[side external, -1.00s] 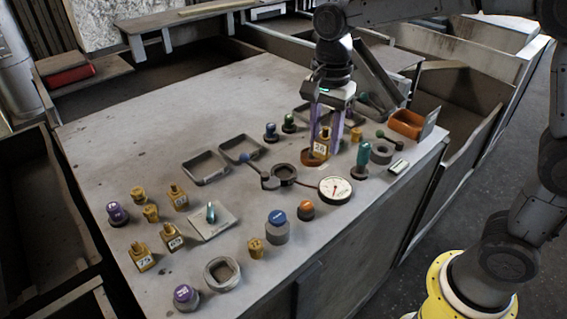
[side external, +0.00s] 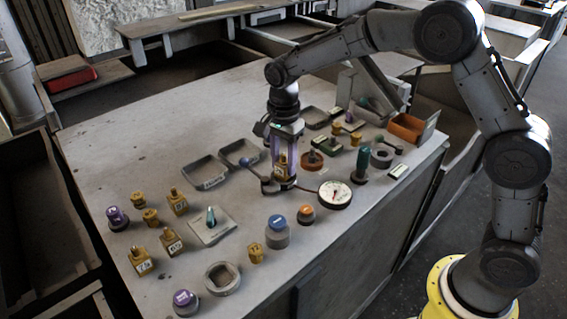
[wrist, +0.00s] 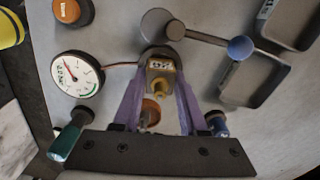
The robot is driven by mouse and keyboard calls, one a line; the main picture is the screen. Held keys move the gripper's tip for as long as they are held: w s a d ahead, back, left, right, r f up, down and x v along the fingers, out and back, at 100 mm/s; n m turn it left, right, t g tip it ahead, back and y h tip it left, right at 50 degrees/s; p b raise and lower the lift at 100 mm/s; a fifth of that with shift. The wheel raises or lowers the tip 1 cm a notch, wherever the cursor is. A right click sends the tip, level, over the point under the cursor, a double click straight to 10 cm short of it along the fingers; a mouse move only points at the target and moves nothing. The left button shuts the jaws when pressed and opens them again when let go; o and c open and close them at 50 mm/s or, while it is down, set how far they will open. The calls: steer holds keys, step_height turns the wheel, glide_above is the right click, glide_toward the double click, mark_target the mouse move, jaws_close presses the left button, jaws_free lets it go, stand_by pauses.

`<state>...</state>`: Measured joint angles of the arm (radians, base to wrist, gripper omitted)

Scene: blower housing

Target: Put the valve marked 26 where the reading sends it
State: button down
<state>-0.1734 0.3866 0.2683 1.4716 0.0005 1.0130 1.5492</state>
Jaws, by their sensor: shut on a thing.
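My gripper (side external: 283,160) is shut on the brass valve marked 26 (side external: 281,171); it stays upright between the purple fingers. In the wrist view, the valve (wrist: 160,70) shows its label and a round brass stem between the fingertips (wrist: 160,85). It is over or in the dark round socket (wrist: 157,50) beside the gauge; I cannot tell whether it is seated. The white dial gauge (side external: 335,194) has a red needle and a green arc at one end. In the wrist view, the needle on the gauge (wrist: 77,74) points away from the green arc.
A lever with a blue ball (wrist: 240,48) lies beside the socket. Grey trays (side external: 205,172) (side external: 240,153) stand to the left. An orange-brown ring (side external: 312,162), a green-topped post (side external: 363,160) and an orange bin (side external: 408,127) are to the right. Several brass valves (side external: 171,241) stand front left.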

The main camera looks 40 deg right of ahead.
steer(key=shift+f, duration=0.45)
steer(key=c, duration=0.8)
jaws_free()
steer(key=shift+f, duration=0.1)
steer(key=o, duration=0.4)
steer(key=shift+c, duration=0.2)
steer(key=shift+f, duration=0.1)
step_height(320, 180, up, 14)
steer(key=shift+w+d, duration=0.15)
steer(key=shift+w, duration=0.2)
